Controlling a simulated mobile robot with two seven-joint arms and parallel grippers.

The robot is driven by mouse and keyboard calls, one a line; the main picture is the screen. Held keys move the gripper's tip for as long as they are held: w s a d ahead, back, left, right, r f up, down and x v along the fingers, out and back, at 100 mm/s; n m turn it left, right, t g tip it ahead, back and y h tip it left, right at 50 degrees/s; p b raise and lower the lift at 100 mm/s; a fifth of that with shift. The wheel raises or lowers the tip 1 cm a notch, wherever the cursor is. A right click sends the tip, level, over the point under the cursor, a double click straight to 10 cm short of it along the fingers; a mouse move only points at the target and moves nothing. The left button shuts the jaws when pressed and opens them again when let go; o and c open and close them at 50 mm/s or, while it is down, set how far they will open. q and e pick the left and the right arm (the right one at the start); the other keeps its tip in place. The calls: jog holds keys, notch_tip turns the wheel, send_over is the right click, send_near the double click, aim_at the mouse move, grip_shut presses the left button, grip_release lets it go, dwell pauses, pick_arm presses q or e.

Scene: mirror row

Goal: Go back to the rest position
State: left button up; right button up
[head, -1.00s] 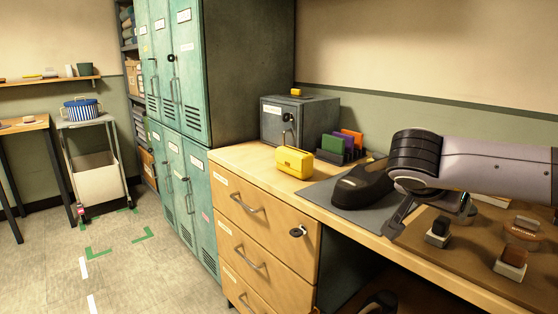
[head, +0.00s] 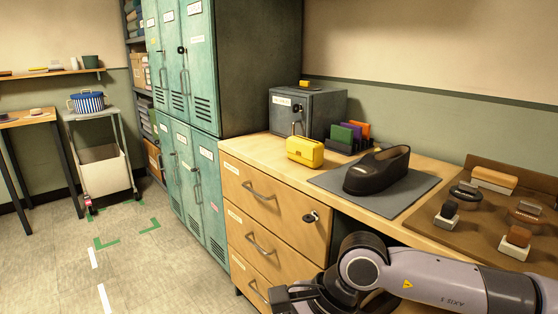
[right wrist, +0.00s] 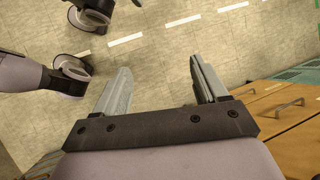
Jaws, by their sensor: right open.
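My right arm comes in from the lower right of the head view, below the bench top and in front of the drawers. My right gripper (right wrist: 160,68) is open and empty in the right wrist view, with bare floor between its two fingers. In the head view its end is at the bottom edge and partly cut off. My left gripper does not show in either view.
The wooden bench (head: 252,147) bears a grey mat (head: 407,201) with a dark shoe (head: 376,172), a yellow case (head: 305,152) and a brown board (head: 455,232). Drawers (head: 268,208) stand close to my right arm. The floor (head: 170,270) at left is clear.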

jog(key=s+a+r+m+g+y, duration=0.1)
jog(key=s+a+r+m+y, duration=0.5)
jog(key=a+r+m+y, duration=0.5)
jog(key=w+d+f+m+t+h, duration=0.35)
jog(key=d+f+m+t, duration=0.4)
jog(key=m, duration=0.95)
jog(key=w+d+f+m+t+h, duration=0.4)
jog(key=d+m+t, duration=0.6)
jog(key=m, duration=0.7)
jog(key=s+d+f+m+g+h, duration=0.2)
jog(key=s+d+f+m, duration=0.25)
jog(key=f, duration=0.25)
jog(key=s+d+f+m+g+h, duration=0.2)
jog(key=s+d+f+m+h, duration=0.1)
jog(key=f+m, duration=0.3)
jog(key=s+d+f+m+g+h, duration=0.2)
jog(key=s+d+f+m, duration=0.15)
jog(key=f, duration=0.45)
notch_tip(320, 180, up, 11)
jog(key=s+d+p, duration=0.1)
jog(key=p, duration=1.1)
jog(key=shift+d+n+t+p, duration=0.3)
jog(key=shift+d+t+p, duration=0.1)
jog(key=shift+t, duration=0.05)
jog(key=shift+h, duration=0.25)
